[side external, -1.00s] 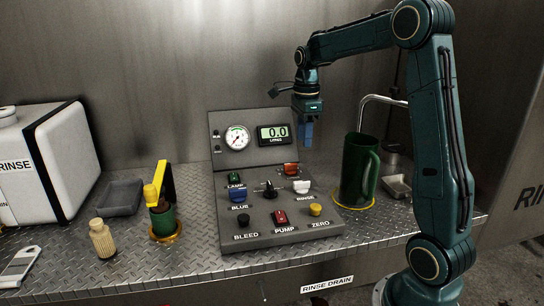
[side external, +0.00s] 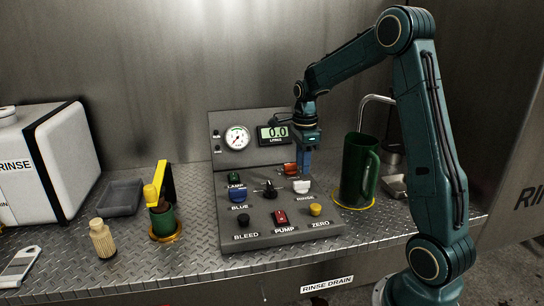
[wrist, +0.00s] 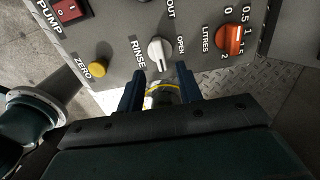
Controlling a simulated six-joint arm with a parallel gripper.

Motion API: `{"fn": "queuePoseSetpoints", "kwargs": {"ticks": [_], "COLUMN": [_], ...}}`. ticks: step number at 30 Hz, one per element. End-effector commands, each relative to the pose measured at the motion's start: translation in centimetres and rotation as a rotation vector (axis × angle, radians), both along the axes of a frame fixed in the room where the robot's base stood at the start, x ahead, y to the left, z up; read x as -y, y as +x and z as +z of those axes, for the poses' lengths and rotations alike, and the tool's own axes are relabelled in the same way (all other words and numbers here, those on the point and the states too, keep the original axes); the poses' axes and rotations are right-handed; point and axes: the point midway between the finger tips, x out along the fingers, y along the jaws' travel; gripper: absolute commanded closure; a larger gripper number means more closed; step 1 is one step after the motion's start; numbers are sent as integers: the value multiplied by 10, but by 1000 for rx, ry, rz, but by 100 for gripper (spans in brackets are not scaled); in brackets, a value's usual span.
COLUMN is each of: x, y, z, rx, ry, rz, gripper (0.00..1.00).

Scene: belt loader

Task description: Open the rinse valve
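The rinse valve is a white knob (side external: 301,186) on the right of the sloped grey panel (side external: 262,222). In the wrist view the white knob (wrist: 158,52) sits beside the RINSE label, with OPEN printed on its other side. Its pointer lies roughly along the picture's vertical, between the labels. My gripper (side external: 304,168) hangs pointing down just above the knob, apart from it. In the wrist view my gripper (wrist: 160,82) has its two blue fingers spread, with the knob ahead of the gap between them. Nothing is held.
An orange LITRES knob (wrist: 230,40) is close to the rinse knob. A yellow ZERO button (side external: 315,210) and a red PUMP switch (side external: 280,217) are nearer the front. A green jug (side external: 358,170) stands right of the panel. A gauge (side external: 237,138) is behind.

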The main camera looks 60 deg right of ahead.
Motion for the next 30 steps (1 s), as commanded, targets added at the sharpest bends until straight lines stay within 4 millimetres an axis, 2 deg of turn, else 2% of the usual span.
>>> {"fn": "queuePoseSetpoints", "kwargs": {"ticks": [6,12,25,30], "x": [0,0,0,0], "y": [-1,0,0,0], "z": [-32,-51,-56,-56], "rx": [-4,-3,0,0], "ry": [2,1,0,0], "rz": [0,0,0,0], "gripper": [65,65,65,98]}}
